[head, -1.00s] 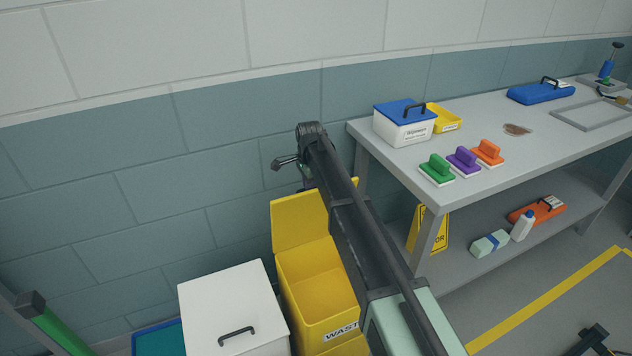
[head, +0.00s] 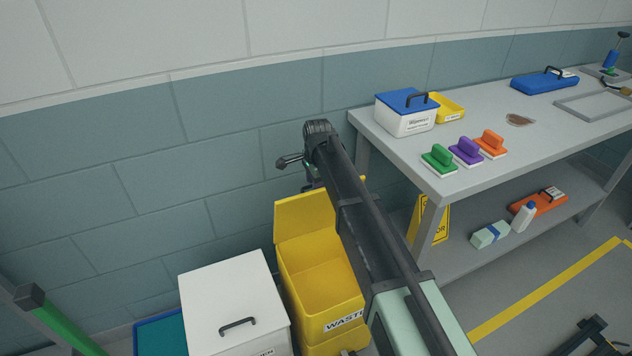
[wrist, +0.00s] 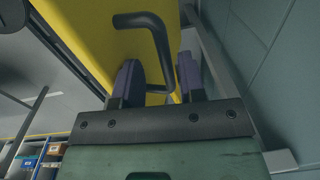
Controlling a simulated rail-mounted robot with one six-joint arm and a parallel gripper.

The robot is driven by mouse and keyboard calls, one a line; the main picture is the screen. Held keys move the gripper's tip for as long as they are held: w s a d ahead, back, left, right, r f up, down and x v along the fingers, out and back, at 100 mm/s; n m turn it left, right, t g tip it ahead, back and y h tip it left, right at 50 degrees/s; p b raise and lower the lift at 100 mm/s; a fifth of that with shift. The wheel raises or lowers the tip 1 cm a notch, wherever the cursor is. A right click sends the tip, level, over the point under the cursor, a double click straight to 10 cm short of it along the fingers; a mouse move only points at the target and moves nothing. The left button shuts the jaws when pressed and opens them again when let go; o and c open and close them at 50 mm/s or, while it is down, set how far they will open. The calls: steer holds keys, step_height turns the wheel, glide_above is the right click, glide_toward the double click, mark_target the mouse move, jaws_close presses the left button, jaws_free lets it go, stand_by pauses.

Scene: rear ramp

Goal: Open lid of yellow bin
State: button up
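The yellow bin (head: 316,308), labelled as waste, stands on the floor against the wall. Its lid (head: 303,217) stands raised at the back, and the bin's interior shows. In the wrist view the yellow lid (wrist: 95,35) fills the upper left, with its dark bent handle (wrist: 158,45). My gripper (wrist: 157,72) has its two purple-grey fingers apart, on either side of the handle. Gaps show between the fingers and the bar. In the head view my arm hides the fingers and the bin's right side.
A white lidded bin (head: 222,292) stands close on the left of the yellow bin. A grey table (head: 455,190) on the right carries a blue-lidded box (head: 405,125) and several coloured brushes. A yellow floor sign (head: 436,222) leans under it. The wall is close behind.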

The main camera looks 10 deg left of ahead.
step_height(320, 180, up, 11)
steer(key=p, duration=1)
steer(key=shift+s+d+f, duration=0.15)
steer(key=shift+s, duration=0.15)
